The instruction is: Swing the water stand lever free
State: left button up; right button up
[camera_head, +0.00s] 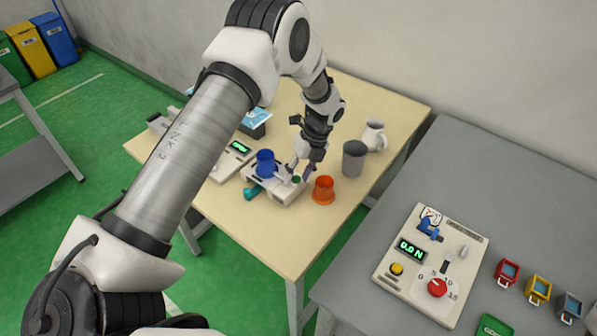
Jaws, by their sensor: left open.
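The water stand (288,197) is a small whitish block near the middle of the wooden table. A blue cup (265,162) stands at its left side. A pale bar (283,175) beside the cup looks like the lever; its exact shape is too small to tell. My left gripper (300,171) points down over the right part of the stand, with its fingers open close to the bar. I cannot tell if they touch it. The gripper partly hides the stand's back. My right gripper is not in view.
An orange cup (323,190), a grey cup (354,158) and a white jug (375,136) stand right of the stand. A teal piece (252,193) lies at its left front. A device with a green display (239,148) is behind left. The grey table (500,170) holds a control panel (430,262).

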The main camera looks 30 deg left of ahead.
pick_arm(q)
jog(key=shift+w, duration=0.1)
grip_shut()
jog(key=n, duration=0.1)
jog(key=w+n+h+b, duration=0.1)
jog(key=n, duration=0.2)
jog(key=shift+w+a+f+g, duration=0.1)
jog(key=shift+w+a+g, duration=0.15)
jog(key=shift+g, duration=0.05)
jog(key=n, duration=0.2)
jog(key=w+n+h+b, duration=0.1)
jog(key=n, duration=0.1)
jog(key=a+n+h, duration=0.1)
jog(key=shift+w+a+n+b, duration=0.1)
jog(key=shift+w+n+b, duration=0.05)
jog(key=shift+n+b, duration=0.25)
jog(key=n, duration=0.2)
jog(key=a+n+h, duration=0.1)
jog(key=shift+w+n+t+b, duration=0.25)
jog(key=shift+n+t+b, duration=0.05)
jog(key=shift+t, duration=0.1)
jog(key=shift+w+a+n+t+h, duration=0.1)
jog(key=shift+a+n+t+h, duration=0.2)
jog(key=shift+n, duration=0.8)
jog(key=shift+a+n+t+h, duration=0.2)
jog(key=shift+a+n+h, duration=0.15)
jog(key=shift+n, duration=0.75)
jog(key=shift+a, duration=0.1)
